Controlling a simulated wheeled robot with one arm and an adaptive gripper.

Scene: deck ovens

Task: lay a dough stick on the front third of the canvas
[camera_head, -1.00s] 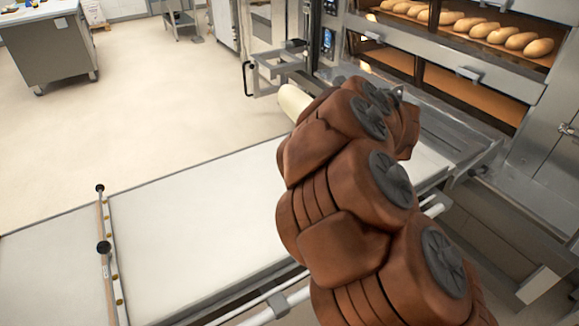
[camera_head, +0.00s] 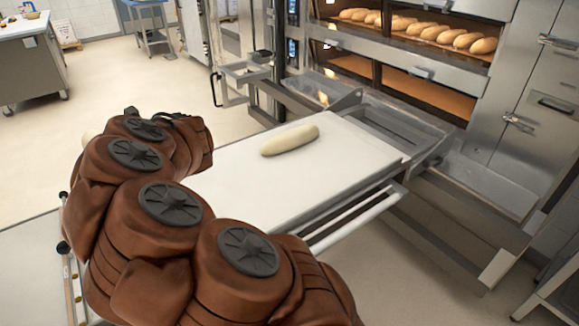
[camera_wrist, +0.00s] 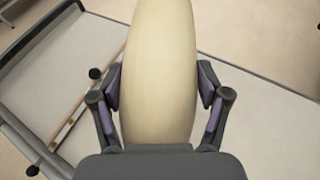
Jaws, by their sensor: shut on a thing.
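My gripper (camera_wrist: 159,88) is shut on a dough stick (camera_wrist: 160,50), a pale smooth roll with one finger on each side in the wrist view. In the head view only a small pale end of this held stick (camera_head: 90,136) shows past my brown arm, which hides most of the gripper. The canvas (camera_head: 330,165) is a long, flat white surface running from the lower left to the oven side. Another dough stick (camera_head: 290,139) lies on the canvas near its oven end. In the wrist view the canvas (camera_wrist: 60,75) is below the held stick.
A thin bar with black knobs (camera_head: 72,285) crosses the canvas at left; it also shows in the wrist view (camera_wrist: 70,122). The deck oven (camera_head: 420,72) with baked loaves (camera_head: 436,32) stands at the back right. Canvas around the lying stick is bare.

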